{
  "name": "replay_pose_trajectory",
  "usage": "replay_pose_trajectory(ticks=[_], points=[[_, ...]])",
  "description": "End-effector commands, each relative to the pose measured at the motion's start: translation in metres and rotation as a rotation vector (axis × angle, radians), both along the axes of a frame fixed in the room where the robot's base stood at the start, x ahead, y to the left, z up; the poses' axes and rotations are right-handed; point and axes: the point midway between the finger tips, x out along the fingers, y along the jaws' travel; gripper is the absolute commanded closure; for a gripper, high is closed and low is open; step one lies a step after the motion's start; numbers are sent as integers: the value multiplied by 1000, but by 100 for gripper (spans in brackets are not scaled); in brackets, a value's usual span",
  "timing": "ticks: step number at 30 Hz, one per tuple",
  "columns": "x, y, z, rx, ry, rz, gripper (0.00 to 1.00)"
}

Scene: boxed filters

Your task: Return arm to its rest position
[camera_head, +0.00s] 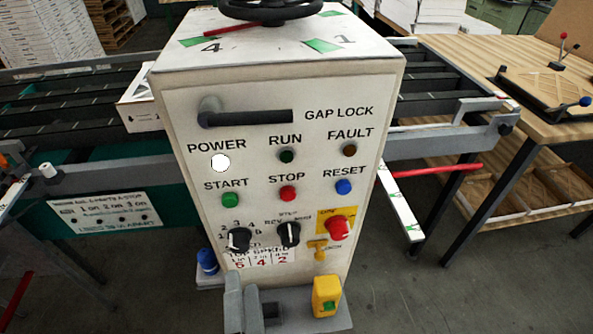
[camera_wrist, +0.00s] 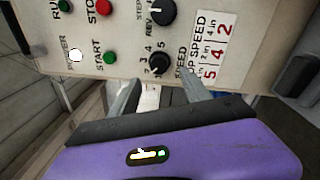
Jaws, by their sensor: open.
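My gripper (camera_wrist: 160,82) shows in the wrist view, with a purple body and two grey fingers. The fingers are spread open, and nothing is visible between them. They point at the lower part of a white control cabinet, close to the black speed knob (camera_wrist: 159,63); I cannot tell whether they touch it. In the head view the cabinet (camera_head: 277,75) stands in the middle, and I cannot clearly make out my gripper there. The speed knob (camera_head: 239,238) shows at the panel's lower left. The power lamp (camera_head: 220,163) is lit white; the run and fault lamps look dark.
A conveyor (camera_head: 75,110) runs behind the cabinet on both sides. A wooden workbench (camera_head: 470,60) stands at the right. A yellow box with a green button (camera_head: 326,296) sits at the cabinet's foot. Bare floor (camera_head: 450,290) lies at the lower right.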

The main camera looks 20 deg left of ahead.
Motion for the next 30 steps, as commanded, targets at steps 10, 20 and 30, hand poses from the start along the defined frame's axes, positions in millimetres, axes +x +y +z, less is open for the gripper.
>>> replay_pose_trajectory(ticks=[10, 20, 30], points=[[-10, 11, 13, 227, 139, 92, 44], [-29, -77, 1, 782, 586, 98, 44], [-64, -236, -1, 1408, 836, -134, 44]])
